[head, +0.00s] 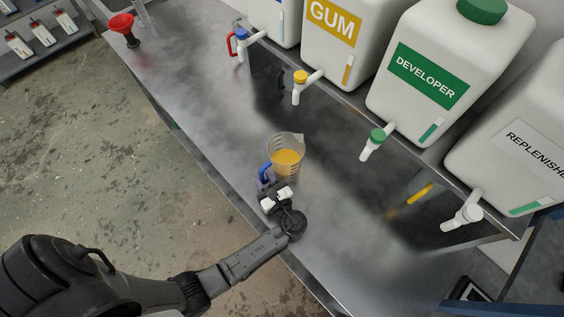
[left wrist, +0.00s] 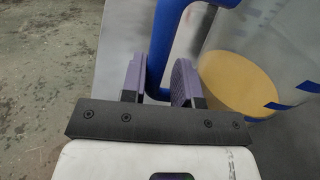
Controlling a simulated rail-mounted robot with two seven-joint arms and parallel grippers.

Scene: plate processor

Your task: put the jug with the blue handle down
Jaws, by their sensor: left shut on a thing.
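The jug (head: 287,145) is clear, with a spout and orange-yellow liquid inside, and looks upright over the steel bench (head: 210,100). Its blue handle (head: 265,172) faces my left gripper (head: 268,184). In the left wrist view the blue handle (left wrist: 170,40) runs between the purple finger pads of my left gripper (left wrist: 160,82), which is shut on it. The jug's clear wall and liquid (left wrist: 240,82) show to the right there. I cannot tell whether the jug's base touches the bench. My right gripper is not in view.
White containers labelled GUM (head: 335,35), DEVELOPER (head: 430,75) and REPLENISHER (head: 520,150) stand behind on a raised shelf, their taps reaching over the bench. A red funnel (head: 122,27) is at the far left. The bench around the jug is clear; its front edge is close.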

